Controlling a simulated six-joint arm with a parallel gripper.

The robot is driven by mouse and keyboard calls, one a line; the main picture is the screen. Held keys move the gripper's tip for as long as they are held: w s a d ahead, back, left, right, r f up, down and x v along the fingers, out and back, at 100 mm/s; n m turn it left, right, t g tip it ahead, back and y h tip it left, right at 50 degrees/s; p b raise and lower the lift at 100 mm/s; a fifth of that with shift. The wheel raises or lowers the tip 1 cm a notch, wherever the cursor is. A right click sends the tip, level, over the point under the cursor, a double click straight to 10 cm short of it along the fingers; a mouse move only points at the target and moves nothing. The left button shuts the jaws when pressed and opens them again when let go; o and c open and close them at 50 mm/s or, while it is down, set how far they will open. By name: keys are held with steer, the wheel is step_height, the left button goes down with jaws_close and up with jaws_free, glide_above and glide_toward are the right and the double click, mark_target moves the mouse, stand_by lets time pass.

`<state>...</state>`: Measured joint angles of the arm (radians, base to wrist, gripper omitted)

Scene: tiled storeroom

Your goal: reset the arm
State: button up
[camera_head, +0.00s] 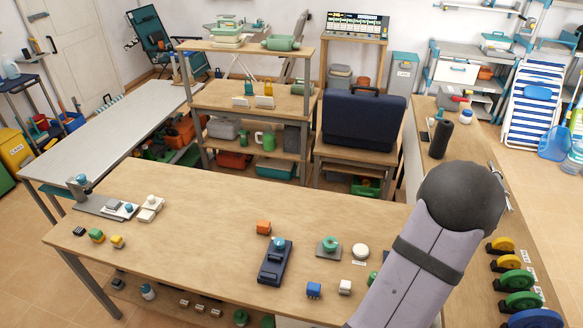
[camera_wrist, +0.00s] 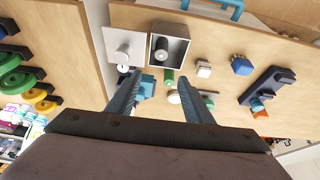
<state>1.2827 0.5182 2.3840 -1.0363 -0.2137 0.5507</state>
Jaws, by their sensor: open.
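In the wrist view my gripper (camera_wrist: 160,78) is open, its two fingers apart with nothing held between them. It hangs over the wooden bench (camera_wrist: 215,28). Beyond the fingertips are a white plate with a grey knob (camera_wrist: 123,50) and an open box (camera_wrist: 185,26) with a grey cylinder in it. A green cylinder (camera_wrist: 169,77) and a pale round piece (camera_wrist: 174,97) lie between the fingers. In the head view my arm crosses the right front of the bench, and the gripper is out of sight.
A navy device (camera_head: 275,262) with a teal knob, an orange block (camera_head: 263,228), a blue block (camera_head: 313,289) and a white block (camera_head: 345,287) stand on the bench. Yellow and green wheels (camera_head: 515,281) line the right side. The bench's middle left is mostly clear.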

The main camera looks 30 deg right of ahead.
steer(key=s+a+m+g+y, duration=0.2)
steer(key=s+a+g+y, duration=0.35)
steer(key=s+a, duration=0.7)
steer(key=w+a+r+n+t+h+b, duration=0.1)
steer(key=w+a+r+n, duration=0.4)
steer(key=w+a, duration=0.4)
steer(key=w+a+r+n+t+h+b, duration=0.1)
steer(key=w+a+r+n, duration=0.3)
steer(key=w+a, duration=0.6)
steer(key=shift+w+a+r+n, duration=0.35)
steer(key=shift+a+n, duration=0.55)
steer(key=shift+a, duration=0.35)
